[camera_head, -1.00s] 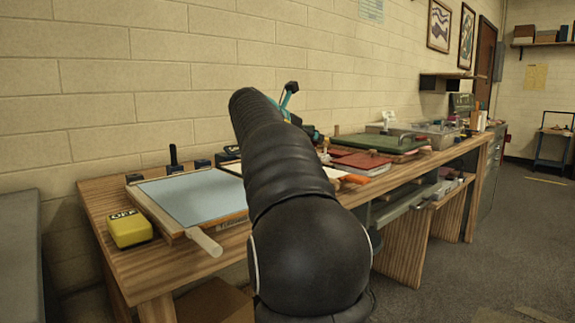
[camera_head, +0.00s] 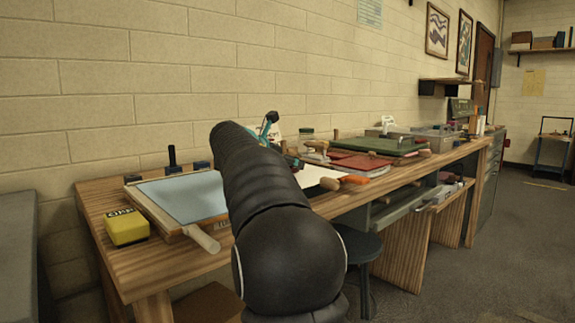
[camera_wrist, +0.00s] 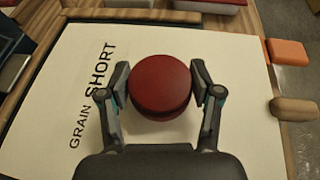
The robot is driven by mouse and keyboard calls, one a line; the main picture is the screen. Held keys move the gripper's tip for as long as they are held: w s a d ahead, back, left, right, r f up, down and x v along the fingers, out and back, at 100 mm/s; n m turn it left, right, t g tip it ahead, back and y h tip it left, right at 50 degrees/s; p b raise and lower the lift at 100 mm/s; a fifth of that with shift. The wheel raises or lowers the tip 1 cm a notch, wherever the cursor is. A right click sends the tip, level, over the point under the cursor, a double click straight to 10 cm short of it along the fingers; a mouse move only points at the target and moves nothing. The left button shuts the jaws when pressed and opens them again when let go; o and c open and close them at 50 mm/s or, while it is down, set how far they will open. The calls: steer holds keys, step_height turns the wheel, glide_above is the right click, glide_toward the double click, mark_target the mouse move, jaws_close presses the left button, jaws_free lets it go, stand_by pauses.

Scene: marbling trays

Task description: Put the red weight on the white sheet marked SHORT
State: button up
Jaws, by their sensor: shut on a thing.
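My gripper (camera_wrist: 160,92) is shut on the red weight (camera_wrist: 159,84), a round dark red disc held between its two fingers in the wrist view. Below it lies the white sheet (camera_wrist: 60,100), printed with the words GRAIN SHORT. The weight is over the middle of the sheet; whether it touches the sheet I cannot tell. In the head view part of the white sheet (camera_head: 312,178) shows to the right of my arm. My arm hides the weight there.
An orange-handled tool (camera_head: 354,180) and a wooden handle (camera_wrist: 294,109) lie by the sheet's right edge. A blue-grey tray (camera_head: 185,192) and a yellow block marked OFF (camera_head: 126,228) are at the bench's left. Red books (camera_head: 362,162) and a green board (camera_head: 372,146) stand farther right.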

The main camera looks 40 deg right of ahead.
steer(key=o, duration=1.6)
steer(key=shift+f, duration=0.1)
steer(key=p+v, duration=0.1)
steer(key=v, duration=1.1)
